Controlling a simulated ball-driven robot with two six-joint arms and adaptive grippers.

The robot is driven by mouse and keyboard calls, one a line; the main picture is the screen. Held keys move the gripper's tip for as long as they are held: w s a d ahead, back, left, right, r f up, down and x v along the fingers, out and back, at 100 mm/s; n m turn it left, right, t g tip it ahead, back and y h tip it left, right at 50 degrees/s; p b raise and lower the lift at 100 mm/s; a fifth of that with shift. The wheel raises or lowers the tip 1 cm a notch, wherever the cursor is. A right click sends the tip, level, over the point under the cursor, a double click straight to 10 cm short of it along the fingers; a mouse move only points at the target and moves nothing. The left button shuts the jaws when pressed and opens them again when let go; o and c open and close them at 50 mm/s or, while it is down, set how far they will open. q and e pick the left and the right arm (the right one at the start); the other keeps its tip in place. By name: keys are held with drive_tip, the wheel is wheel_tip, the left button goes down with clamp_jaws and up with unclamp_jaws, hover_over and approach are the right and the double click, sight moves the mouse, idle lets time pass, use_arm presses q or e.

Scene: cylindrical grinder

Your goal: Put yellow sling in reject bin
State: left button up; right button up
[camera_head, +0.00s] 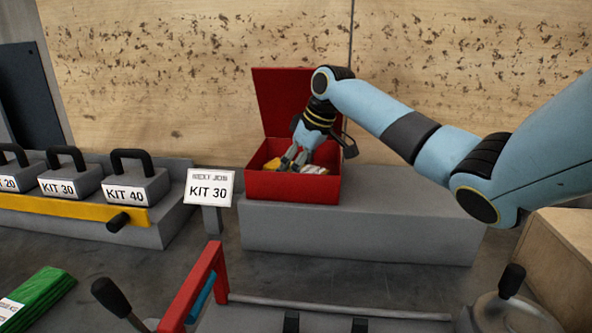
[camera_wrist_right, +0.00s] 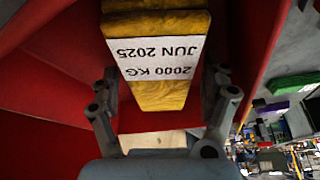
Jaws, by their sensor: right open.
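The red bin (camera_head: 292,187) stands on a grey block with its lid raised at the back. A yellow sling (camera_wrist_right: 160,95) with a white tag reading "2000 KG JUN 2025" shows in the right wrist view, between red walls (camera_wrist_right: 60,75). In the head view, yellow material (camera_head: 272,164) and a whitish patch show inside the bin. My right gripper (camera_head: 296,158) reaches down into the bin. Its fingers (camera_wrist_right: 163,90) are open on either side of the sling; whether they touch it I cannot tell. My left gripper is not in view.
Grey kit weights (camera_head: 136,184) with black handles stand on a rack at left. A "NEXT JOB KIT 30" sign (camera_head: 209,188) is left of the bin. A green sling (camera_head: 38,294) lies at lower left. A red-framed part (camera_head: 192,287) rises in front. The grey block (camera_head: 400,222) right of the bin is clear.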

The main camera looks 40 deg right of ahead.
drive_tip(key=v, duration=1.2)
drive_tip(key=shift+r, duration=0.1)
